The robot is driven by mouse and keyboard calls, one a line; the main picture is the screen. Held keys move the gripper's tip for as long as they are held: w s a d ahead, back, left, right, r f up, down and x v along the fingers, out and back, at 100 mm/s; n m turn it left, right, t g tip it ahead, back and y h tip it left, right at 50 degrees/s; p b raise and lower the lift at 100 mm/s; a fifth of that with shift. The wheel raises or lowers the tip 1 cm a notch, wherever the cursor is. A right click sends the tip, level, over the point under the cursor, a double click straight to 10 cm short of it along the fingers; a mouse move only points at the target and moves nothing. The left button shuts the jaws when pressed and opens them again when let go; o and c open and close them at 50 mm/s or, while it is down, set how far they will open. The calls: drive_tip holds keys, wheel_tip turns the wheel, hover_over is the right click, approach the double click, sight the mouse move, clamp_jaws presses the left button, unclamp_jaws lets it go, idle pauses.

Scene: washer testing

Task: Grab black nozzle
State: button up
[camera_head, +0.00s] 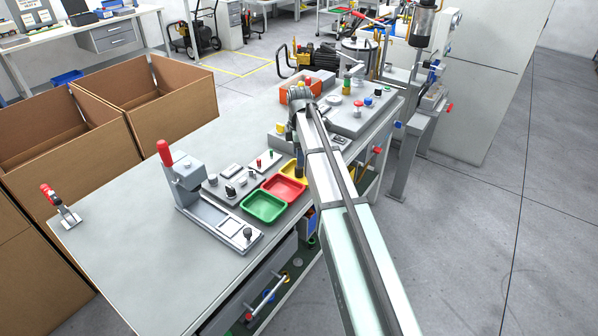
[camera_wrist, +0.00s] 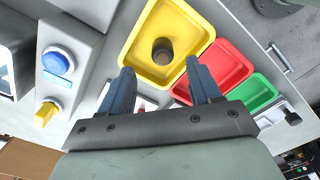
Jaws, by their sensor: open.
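The black nozzle (camera_wrist: 163,49) is a dark, short round piece, seen nearly end-on, standing in the yellow tray (camera_wrist: 187,27) in the wrist view. The yellow tray also shows beside my arm in the head view (camera_head: 288,166), where the nozzle cannot be made out. My gripper (camera_wrist: 160,67) is open and empty. Its two blue-grey fingers show on either side of the nozzle's line, with the nozzle just beyond the tips in the picture. How high the tips are above the nozzle I cannot tell. In the head view my arm hides most of the gripper.
A red tray (camera_head: 284,188) and a green tray (camera_head: 264,207) sit in line with the yellow one. A fixture with a red-handled lever (camera_head: 183,175) stands to their left. A panel with a blue button (camera_wrist: 57,62) and yellow knob (camera_wrist: 46,112) lies left of the gripper.

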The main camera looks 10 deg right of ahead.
sight(299, 171)
drive_tip(key=shift+s+d+f, duration=0.1)
drive_tip(key=shift+f, duration=1.5)
drive_tip(key=shift+s+f, duration=0.1)
drive_tip(key=shift+f, duration=1.45)
drive_tip(key=c, duration=1.1)
drive_tip(key=shift+r, duration=0.1)
drive_tip(key=shift+c, duration=0.2)
